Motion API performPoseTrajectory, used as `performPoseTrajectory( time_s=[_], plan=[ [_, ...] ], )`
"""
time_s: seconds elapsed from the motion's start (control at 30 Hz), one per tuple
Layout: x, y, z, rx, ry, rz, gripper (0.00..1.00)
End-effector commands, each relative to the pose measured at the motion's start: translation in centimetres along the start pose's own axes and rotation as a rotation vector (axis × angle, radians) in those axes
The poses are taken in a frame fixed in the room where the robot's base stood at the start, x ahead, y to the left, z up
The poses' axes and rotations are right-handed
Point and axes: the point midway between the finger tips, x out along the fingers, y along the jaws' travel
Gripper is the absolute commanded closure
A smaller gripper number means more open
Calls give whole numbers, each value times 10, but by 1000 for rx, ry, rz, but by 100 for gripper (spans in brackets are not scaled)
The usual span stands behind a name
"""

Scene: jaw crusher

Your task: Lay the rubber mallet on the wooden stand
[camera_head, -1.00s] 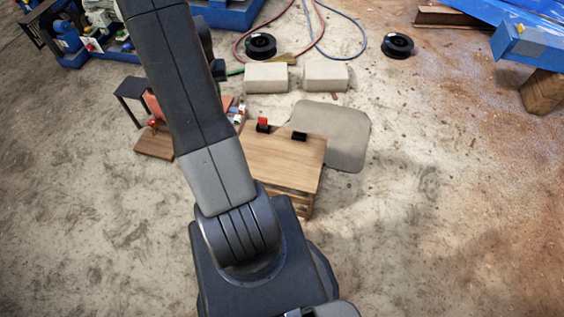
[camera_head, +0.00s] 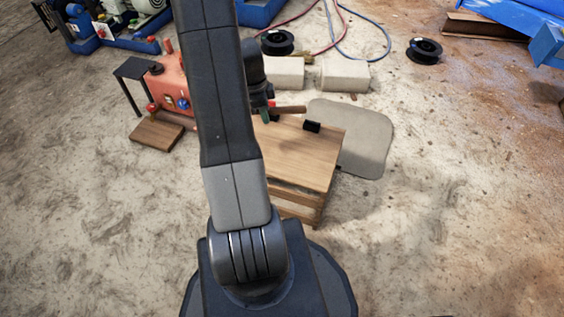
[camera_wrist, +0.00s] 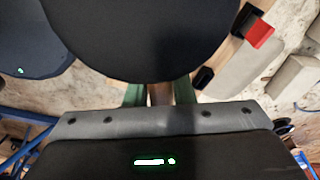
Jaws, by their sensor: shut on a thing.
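The wooden stand (camera_head: 295,158) has a flat plank top, with a black block (camera_head: 312,127) at its back edge. My gripper (camera_head: 266,114) is at the stand's back left, mostly behind my arm in the head view. It is shut on the brown handle of the rubber mallet (camera_head: 290,109), which sticks out to the right over the stand's back edge. In the wrist view the green fingers (camera_wrist: 159,94) are on both sides of the handle. I cannot tell the mallet's height above the stand.
In the wrist view a red-and-black block (camera_wrist: 262,35) stands at the stand's edge. A red machine (camera_head: 172,85) stands left of my arm. Two pale blocks (camera_head: 344,76), black spools (camera_head: 424,50) and hoses lie behind. A grey mat (camera_head: 362,135) lies behind right.

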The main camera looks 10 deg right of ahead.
Motion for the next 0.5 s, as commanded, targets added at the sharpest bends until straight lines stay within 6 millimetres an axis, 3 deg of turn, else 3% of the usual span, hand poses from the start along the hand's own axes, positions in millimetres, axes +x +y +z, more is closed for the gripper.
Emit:
performPoseTrajectory(
  time_s=[0.03,0.2,0.5],
  plan=[
    [24,0,-2,71,3,11,100],
    [52,3,-11,278,13,48,100],
    [73,6,-16,427,20,77,100]
  ],
)
